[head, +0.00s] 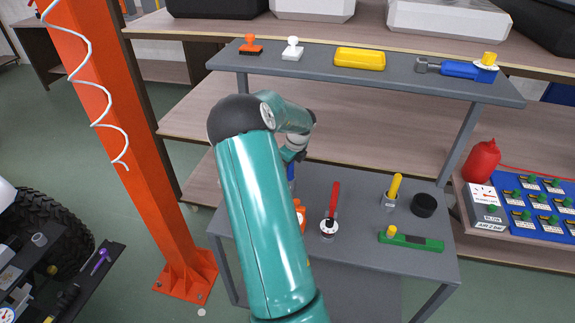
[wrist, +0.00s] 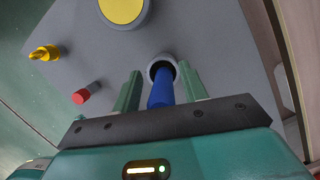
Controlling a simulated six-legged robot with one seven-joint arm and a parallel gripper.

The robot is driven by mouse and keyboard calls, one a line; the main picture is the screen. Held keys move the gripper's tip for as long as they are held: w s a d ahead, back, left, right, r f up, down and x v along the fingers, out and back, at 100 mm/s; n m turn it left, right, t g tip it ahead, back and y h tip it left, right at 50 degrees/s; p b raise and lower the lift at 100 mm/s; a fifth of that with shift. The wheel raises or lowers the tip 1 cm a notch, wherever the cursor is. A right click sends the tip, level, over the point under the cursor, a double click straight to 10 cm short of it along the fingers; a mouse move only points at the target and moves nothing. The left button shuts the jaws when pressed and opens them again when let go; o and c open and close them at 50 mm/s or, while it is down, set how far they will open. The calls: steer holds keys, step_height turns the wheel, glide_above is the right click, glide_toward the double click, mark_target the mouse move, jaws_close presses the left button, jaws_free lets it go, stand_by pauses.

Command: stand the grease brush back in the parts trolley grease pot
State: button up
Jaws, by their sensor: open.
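In the wrist view, my gripper (wrist: 158,70) is open, its two green fingers on either side of a blue handle (wrist: 160,92). The handle, likely the grease brush's, meets a round pale-rimmed pot (wrist: 154,65) with a dark inside. I cannot tell whether the fingers touch the handle; its bristle end is hidden. In the head view my arm hides the gripper; a small blue piece (head: 291,172) shows beside the arm, above the grey trolley's lower shelf (head: 365,255).
On the lower shelf stand a red-handled item (head: 334,198), a yellow-handled item (head: 394,187), a black puck (head: 424,205) and a green level-like bar (head: 412,241). The upper shelf holds a yellow box (head: 360,58) and a blue tool (head: 458,69). An orange post (head: 105,130) stands left.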

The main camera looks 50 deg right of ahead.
steer(key=v, duration=0.7)
steer(key=shift+r, duration=0.3)
steer(key=shift+s, duration=0.15)
